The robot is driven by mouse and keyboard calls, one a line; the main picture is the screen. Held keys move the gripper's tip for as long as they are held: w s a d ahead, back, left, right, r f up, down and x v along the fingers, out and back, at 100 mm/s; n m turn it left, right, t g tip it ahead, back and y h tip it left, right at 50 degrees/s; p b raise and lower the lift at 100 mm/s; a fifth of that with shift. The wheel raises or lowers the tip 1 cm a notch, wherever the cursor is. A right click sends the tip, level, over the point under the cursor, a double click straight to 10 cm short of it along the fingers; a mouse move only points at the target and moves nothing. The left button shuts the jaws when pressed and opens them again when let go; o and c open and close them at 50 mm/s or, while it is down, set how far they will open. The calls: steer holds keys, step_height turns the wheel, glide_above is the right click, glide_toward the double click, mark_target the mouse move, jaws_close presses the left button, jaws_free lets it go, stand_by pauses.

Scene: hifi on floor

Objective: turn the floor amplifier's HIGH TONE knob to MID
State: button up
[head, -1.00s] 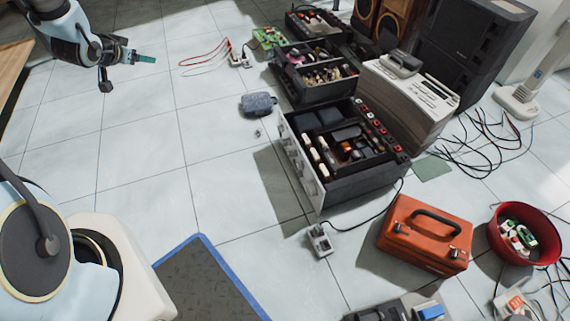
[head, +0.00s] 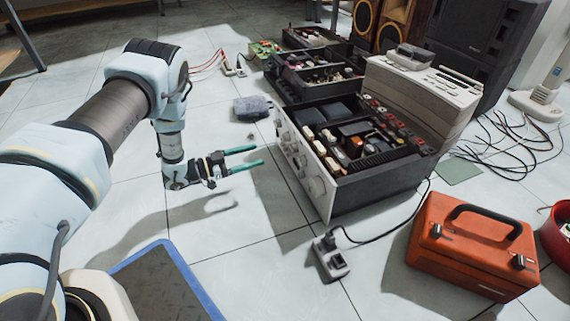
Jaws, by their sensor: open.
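The floor amplifier (head: 385,186) is an open-topped unit with a pale front panel (head: 316,178) facing left toward my arm. Several round knobs (head: 317,187) sit along that panel. Their labels and pointer positions are too small to read, so I cannot tell which one is HIGH TONE. My gripper (head: 252,157) has two green fingers, spread apart and empty. It is left of the front panel, pointing right toward it, with a gap of bare floor between. It casts a shadow on the tiles.
An orange toolbox (head: 470,245) stands front right, with a power strip (head: 329,259) and cable before the amplifier. A grey cloth-like block (head: 254,106) lies behind my gripper. A blue-edged mat (head: 165,285) is at the front.

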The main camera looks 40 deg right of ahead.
mark_target(293, 148)
steer(key=s+b+x, duration=0.1)
steer(key=b+x, duration=0.4)
steer(key=x, duration=0.6)
steer(key=shift+a+f, duration=0.2)
jaws_close()
